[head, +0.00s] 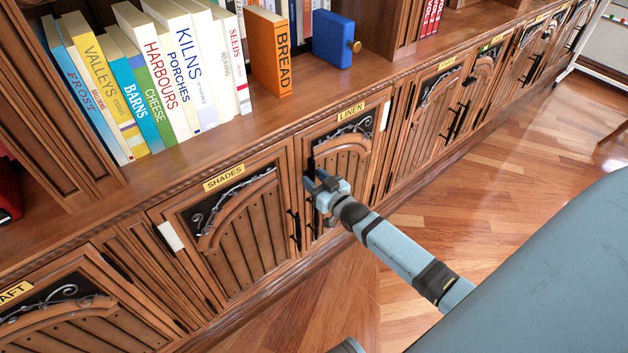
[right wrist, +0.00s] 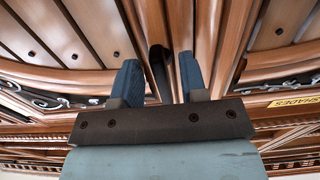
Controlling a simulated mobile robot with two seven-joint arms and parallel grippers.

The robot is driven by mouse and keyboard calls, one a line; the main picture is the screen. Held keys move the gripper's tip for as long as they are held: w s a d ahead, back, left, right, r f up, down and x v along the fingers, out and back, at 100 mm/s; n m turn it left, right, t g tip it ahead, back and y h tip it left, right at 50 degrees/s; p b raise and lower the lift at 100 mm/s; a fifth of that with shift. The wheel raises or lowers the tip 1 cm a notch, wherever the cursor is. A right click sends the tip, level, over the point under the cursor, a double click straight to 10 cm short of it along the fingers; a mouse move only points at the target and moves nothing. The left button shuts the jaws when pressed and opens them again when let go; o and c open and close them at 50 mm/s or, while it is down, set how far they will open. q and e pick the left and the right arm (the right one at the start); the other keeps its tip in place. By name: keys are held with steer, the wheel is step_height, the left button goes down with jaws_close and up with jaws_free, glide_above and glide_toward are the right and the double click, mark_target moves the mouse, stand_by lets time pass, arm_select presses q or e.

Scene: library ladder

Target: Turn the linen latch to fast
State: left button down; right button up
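The linen door (head: 350,165) is a brown panelled cabinet door under the yellow LINEN label (head: 351,112), and it looks shut. My right gripper (head: 318,181) is at the door's left edge and covers part of the latch area. In the right wrist view, a dark upright piece, apparently the linen latch (right wrist: 159,68), stands between the two fingers of my right gripper (right wrist: 158,82). The fingers are apart, with a visible gap to the latch on the left side. The latch's exact angle is hard to tell. My left gripper is not in view.
The SHADES door (head: 235,215) is just left, with a dark handle at its right edge. Books, including the orange BREAD book (head: 268,50), and a blue box (head: 334,40) stand on the shelf above. Wooden floor (head: 530,160) is clear on the right.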

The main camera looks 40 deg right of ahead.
steer(key=shift+w, duration=0.2)
jaws_close()
